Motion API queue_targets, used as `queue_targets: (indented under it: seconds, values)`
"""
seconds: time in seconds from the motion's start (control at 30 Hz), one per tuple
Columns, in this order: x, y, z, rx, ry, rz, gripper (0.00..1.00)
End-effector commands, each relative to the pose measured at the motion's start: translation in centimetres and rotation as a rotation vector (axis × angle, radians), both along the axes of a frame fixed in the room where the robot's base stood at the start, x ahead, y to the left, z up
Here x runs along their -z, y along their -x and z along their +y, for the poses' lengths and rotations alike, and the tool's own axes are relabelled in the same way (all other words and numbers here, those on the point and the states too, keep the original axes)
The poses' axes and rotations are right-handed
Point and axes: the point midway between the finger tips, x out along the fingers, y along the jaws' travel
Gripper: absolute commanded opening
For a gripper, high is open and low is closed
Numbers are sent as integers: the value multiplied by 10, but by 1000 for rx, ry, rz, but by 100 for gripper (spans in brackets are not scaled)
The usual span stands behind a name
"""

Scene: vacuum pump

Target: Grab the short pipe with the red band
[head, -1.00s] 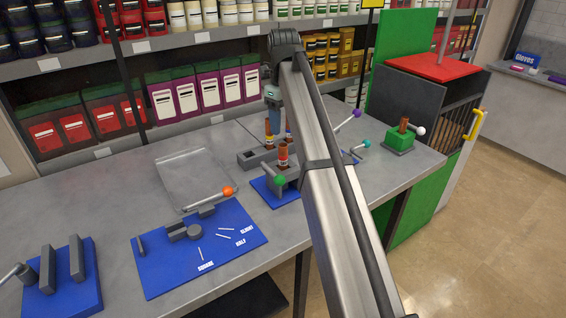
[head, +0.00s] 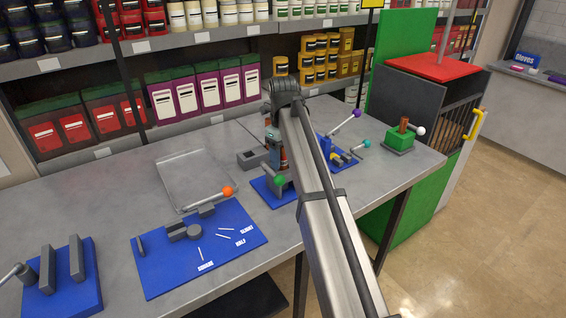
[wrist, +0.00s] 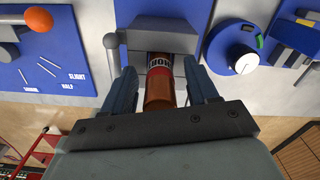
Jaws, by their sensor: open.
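The short copper-brown pipe (wrist: 158,92) has a red band and a dark band with white lettering. It stands in a grey holder (wrist: 156,35) on a blue base. My gripper (wrist: 162,82) is open, with one finger on each side of the pipe. I cannot tell whether either finger touches it. In the head view my gripper (head: 273,150) is low over the holder, and part of the pipe (head: 283,158) shows beside it. My arm hides part of the holder.
A lever with a green knob (head: 280,180) stands close by the holder. A blue panel with an orange-knobbed lever (head: 228,191) lies to the left, near a clear tray (head: 180,182). A grey block (head: 250,160) sits behind. A green box with a pipe (head: 400,138) stands at right.

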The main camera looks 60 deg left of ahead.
Motion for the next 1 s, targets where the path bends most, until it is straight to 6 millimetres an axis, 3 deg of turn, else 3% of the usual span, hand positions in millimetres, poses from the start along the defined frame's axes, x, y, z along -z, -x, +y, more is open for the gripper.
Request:
queue_targets:
  seconds: [0.23, 0.8, 1.0]
  values:
    - [1, 0, 0, 0, 0, 0, 57]
    - [1, 0, 0, 0, 0, 0, 2]
    - [1, 0, 0, 0, -1, 0, 0]
